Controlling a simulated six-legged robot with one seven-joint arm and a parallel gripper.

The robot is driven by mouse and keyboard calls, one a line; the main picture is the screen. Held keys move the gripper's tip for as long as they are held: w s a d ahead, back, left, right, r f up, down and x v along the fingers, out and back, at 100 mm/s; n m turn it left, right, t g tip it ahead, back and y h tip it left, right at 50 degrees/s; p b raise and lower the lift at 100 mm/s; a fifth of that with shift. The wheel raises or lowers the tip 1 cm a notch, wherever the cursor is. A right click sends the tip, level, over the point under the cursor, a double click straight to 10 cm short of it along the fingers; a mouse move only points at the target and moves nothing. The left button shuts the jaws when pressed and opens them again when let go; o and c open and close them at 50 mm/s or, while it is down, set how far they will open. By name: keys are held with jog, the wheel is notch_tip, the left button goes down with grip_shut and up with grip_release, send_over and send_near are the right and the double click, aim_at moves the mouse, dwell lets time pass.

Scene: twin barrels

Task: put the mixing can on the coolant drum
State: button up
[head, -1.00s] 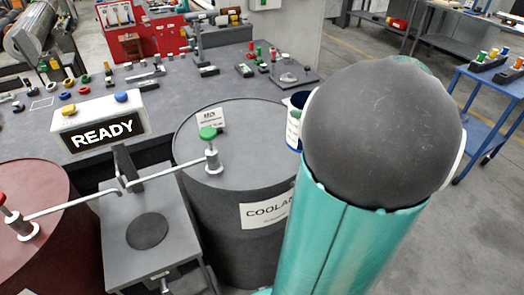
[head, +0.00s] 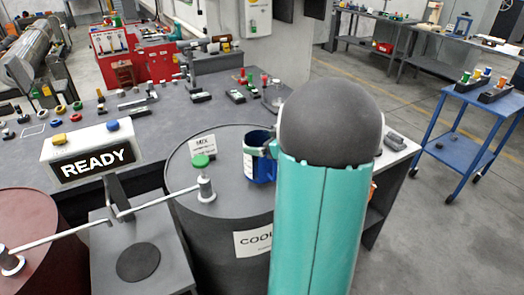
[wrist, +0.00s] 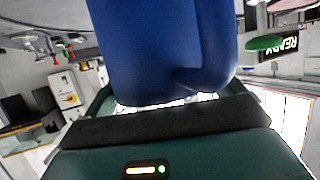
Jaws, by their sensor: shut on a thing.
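The coolant drum (head: 222,235) is a dark grey barrel with a white label on its side, in the middle of the head view. The blue mixing can (head: 262,168) has a white label and appears over the right part of the drum's top. My gripper (head: 270,148) is shut on the can, which looks upright; my arm hides part of it. I cannot tell whether the can's base touches the drum. In the wrist view the blue can (wrist: 160,50) fills the upper middle, between the jaws of my gripper (wrist: 165,103).
A green-knobbed tap (head: 203,178) and a small MIX sign (head: 202,146) stand on the drum's top, left of the can. A READY sign (head: 95,158) and a dark red barrel (head: 40,215) are further left. A grey workbench (head: 150,110) lies behind.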

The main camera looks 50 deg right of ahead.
jog(key=shift+w+f, duration=0.2)
jog(key=shift+f, duration=1.6)
jog(key=o, duration=1.1)
jog(key=shift+f, duration=0.1)
